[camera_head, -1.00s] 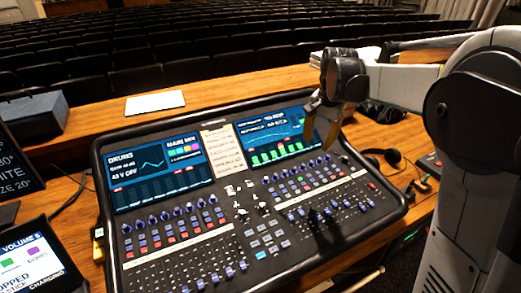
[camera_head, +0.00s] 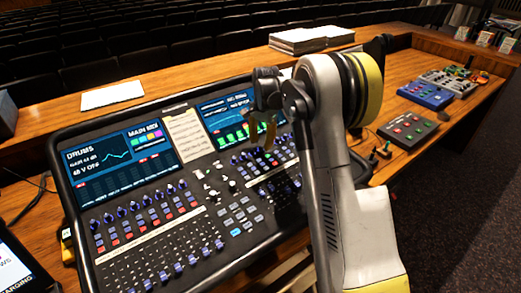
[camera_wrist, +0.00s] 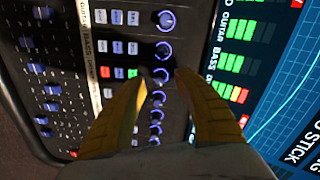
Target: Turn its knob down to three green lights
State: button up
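My gripper (camera_wrist: 163,80) is over the mixing desk (camera_head: 62,178), its two yellow fingers pointing down at a column of blue-ringed knobs. The fingers are apart, with one knob (camera_wrist: 160,75) showing between their tips; I cannot tell whether they touch it. A green-lit button (camera_wrist: 133,72) is beside that knob. In the wrist view the screen has green level bars (camera_wrist: 238,62) labelled guitar and bass, and another bar (camera_wrist: 226,92) with green, yellow and red segments. In the head view my gripper (camera_head: 262,132) stands in front of the right screen (camera_head: 215,113) and partly hides the knobs there.
A paper sheet (camera_head: 183,137) lies between the two screens. A blue box (camera_head: 426,95) and a grey box with buttons (camera_head: 408,130) are on the desk to the right. Books (camera_head: 310,37) lie on the ledge behind. My arm hides the mixer's right end.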

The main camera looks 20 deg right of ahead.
jog(key=shift+f, duration=0.95)
grip_shut()
jog(key=shift+n, duration=0.3)
jog(key=shift+n+p, duration=0.55)
jog(key=shift+n, duration=2.05)
